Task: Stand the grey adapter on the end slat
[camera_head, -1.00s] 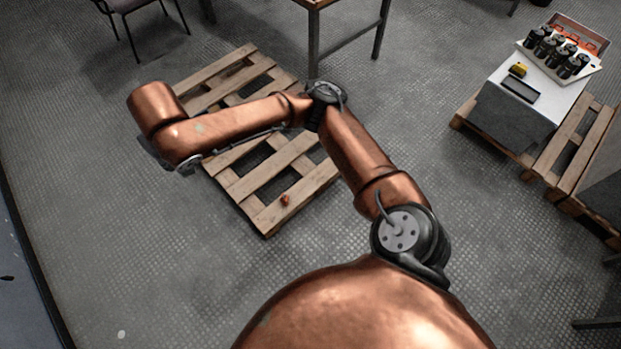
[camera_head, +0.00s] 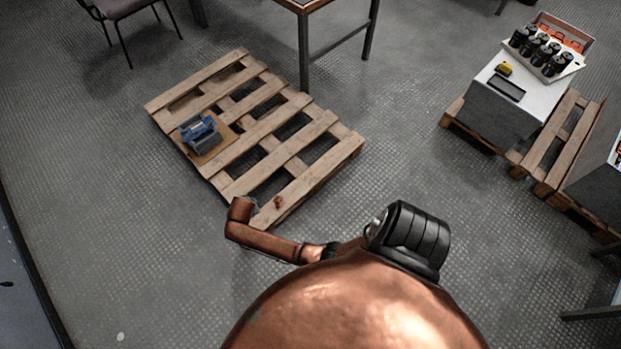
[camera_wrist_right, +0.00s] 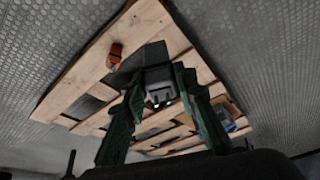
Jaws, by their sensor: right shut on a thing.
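In the right wrist view my right gripper (camera_wrist_right: 158,84) is shut on the grey adapter (camera_wrist_right: 150,60), a dark grey block with a lighter face between the green fingers. The adapter shows over the end slat (camera_wrist_right: 140,26) of the wooden pallet; whether it touches the wood I cannot tell. The same end slat (camera_head: 310,188) is the pallet's near right board in the head view. There my arm's copper wrist end hides most of the gripper and adapter, at the pallet's near corner. My left gripper is not in view.
A small orange-red piece (camera_head: 278,202) sits on the end slat, left of the adapter in the wrist view (camera_wrist_right: 115,55). A blue and grey device (camera_head: 202,134) stands on a brown board at the pallet's left side. A grey block (camera_head: 510,105) with black cylinders stands at right.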

